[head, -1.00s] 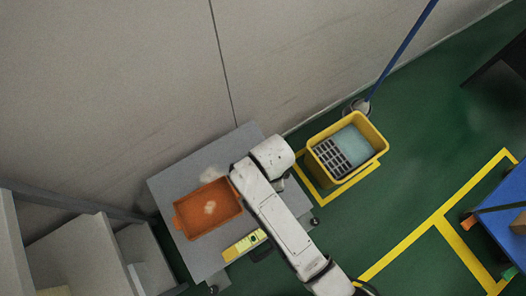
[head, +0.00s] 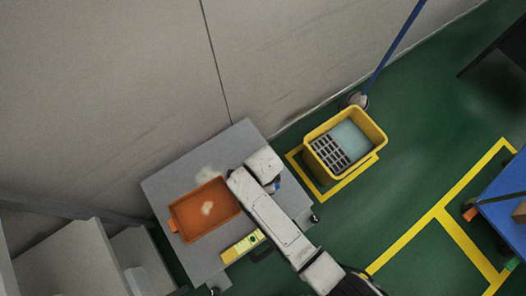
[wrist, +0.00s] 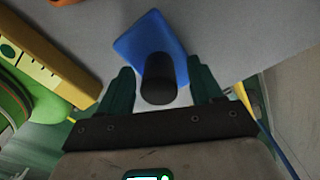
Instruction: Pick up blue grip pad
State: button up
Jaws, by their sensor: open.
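The blue grip pad (wrist: 143,36) lies on the grey table in the wrist view, with its black cylindrical handle (wrist: 158,80) pointing toward my wrist. My gripper (wrist: 160,72) is open, with one dark green finger on each side of the handle. I cannot tell whether either finger touches it. In the head view, only a small bit of blue, likely the pad (head: 278,186), shows beside my white arm. My arm hides the gripper there.
On the grey table (head: 165,180) are an orange tray (head: 188,232) and a yellow level (head: 241,246), which also shows left of my gripper in the wrist view (wrist: 45,55). A yellow mop bucket (head: 375,130) stands on the green floor to the right.

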jog(key=shift+f, duration=0.15)
jog(key=c, duration=1.2)
